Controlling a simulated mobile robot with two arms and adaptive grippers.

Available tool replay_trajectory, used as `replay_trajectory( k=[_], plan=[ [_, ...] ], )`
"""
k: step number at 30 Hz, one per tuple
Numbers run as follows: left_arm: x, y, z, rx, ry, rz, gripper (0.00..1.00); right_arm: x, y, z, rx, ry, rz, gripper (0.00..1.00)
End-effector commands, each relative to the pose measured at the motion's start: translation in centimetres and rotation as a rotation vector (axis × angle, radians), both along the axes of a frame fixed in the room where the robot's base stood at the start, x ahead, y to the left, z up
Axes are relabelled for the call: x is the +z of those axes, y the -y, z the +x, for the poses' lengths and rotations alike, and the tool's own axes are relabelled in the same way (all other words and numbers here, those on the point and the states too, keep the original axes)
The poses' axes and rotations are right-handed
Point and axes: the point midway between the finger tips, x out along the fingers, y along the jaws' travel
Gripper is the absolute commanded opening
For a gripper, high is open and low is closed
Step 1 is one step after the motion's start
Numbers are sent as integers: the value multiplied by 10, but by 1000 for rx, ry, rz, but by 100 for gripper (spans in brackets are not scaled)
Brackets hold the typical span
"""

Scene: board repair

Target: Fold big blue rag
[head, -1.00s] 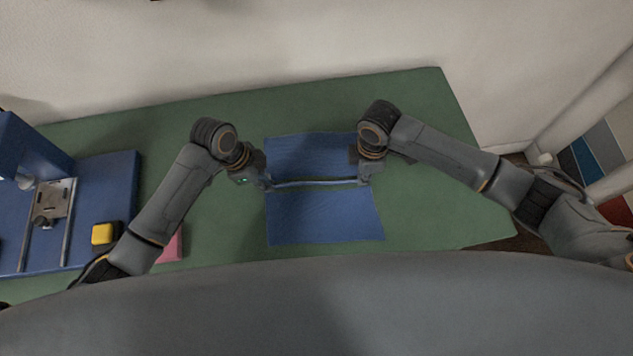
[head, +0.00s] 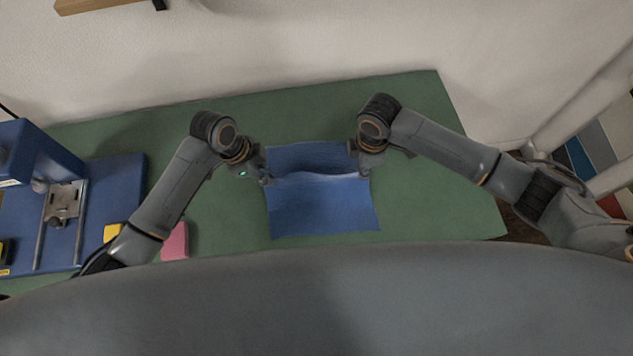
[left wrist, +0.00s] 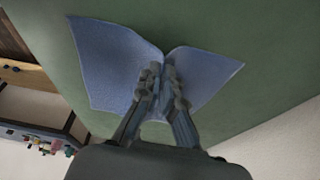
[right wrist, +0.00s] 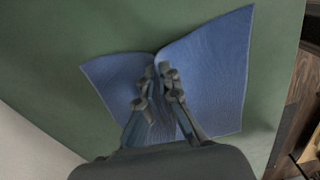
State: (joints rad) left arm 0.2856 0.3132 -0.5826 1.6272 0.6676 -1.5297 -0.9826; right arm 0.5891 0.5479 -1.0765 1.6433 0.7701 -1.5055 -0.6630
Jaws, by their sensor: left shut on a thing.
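The big blue rag (head: 322,208) lies on the green table top, its middle raised into a ridge running left to right. The near part lies spread toward me and the far part is in shade behind the ridge. My left gripper (head: 267,179) is shut on the rag's left edge at the ridge; the pinched cloth shows in the left wrist view (left wrist: 160,68). My right gripper (head: 362,172) is at the right end of the ridge. In the right wrist view its fingers (right wrist: 161,70) are close together with the cloth gathered between them.
A blue base with a metal fixture (head: 64,205) stands at the left. A yellow block (head: 112,233) and a pink block (head: 176,241) lie near my left arm. The green table (head: 430,200) is clear to the right of the rag. A wall rises behind the table.

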Motion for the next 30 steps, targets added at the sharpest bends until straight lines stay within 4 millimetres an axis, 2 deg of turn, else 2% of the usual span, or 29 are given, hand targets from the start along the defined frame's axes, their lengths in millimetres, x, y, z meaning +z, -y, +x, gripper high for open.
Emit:
replay_trajectory(
  k=[4,8,20,30],
  plan=[
    [1,0,0,0,1,2,0,1,0,0,0,0,0,0],
    [9,2,1,-1,0,27,0,9,0,0,0,0,0,0],
    [71,11,1,-2,3,313,0,71,-1,0,1,0,0,0],
    [119,9,0,0,0,302,0,121,-1,0,1,0,0,0]
  ],
)
